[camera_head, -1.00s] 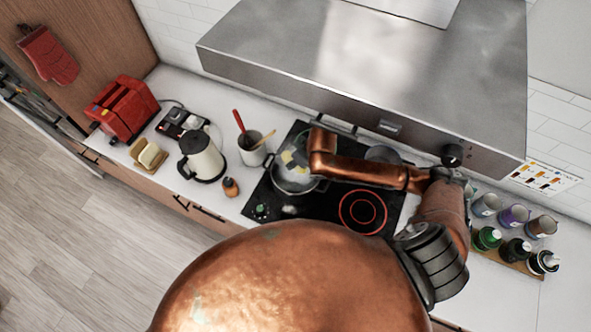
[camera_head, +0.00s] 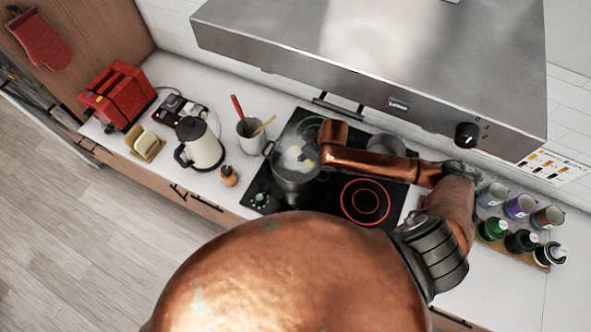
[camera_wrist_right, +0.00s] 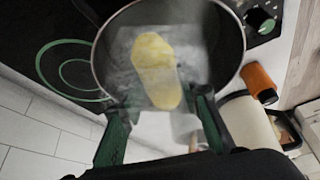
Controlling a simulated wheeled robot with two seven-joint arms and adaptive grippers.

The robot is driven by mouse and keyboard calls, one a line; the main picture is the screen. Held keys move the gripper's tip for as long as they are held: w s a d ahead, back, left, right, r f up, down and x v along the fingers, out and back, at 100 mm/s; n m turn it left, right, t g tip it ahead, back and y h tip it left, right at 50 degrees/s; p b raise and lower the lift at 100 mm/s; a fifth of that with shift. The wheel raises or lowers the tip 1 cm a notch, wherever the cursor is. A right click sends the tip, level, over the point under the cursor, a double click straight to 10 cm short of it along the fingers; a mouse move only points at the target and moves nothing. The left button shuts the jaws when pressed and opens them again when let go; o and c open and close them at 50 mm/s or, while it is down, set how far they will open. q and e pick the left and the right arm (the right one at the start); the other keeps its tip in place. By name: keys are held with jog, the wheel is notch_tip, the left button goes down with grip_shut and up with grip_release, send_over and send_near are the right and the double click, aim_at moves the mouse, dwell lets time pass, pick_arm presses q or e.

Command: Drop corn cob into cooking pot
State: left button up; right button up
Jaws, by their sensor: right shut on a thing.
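The corn cob (camera_wrist_right: 152,62) is pale yellow and shows in the right wrist view, lengthwise between the fingers of my right gripper (camera_wrist_right: 162,100). The gripper is shut on it. The cooking pot (camera_wrist_right: 238,45) lies behind the cob in that view, its dark rim around the cob. In the head view the steaming pot (camera_head: 293,182) stands on the left part of the cooktop, with my right arm reaching over its right side. Pale yellowish patches show within its outline there, blurred by steam. How high the cob is over the pot is unclear. My left gripper is out of view.
A utensil crock (camera_head: 251,141), kettle (camera_head: 203,150) and small orange-brown bottle (camera_head: 228,176) stand left of the pot. A glowing red burner (camera_head: 365,202) is right of it. The range hood (camera_head: 370,65) overhangs the back. Several jars and bottles (camera_head: 520,225) stand at right.

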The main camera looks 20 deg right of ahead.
jog(key=shift+f, duration=0.3)
jog(key=shift+r, duration=0.1)
jog(key=o, duration=1.3)
jog(key=shift+o, duration=0.2)
jog(key=v, duration=1.2)
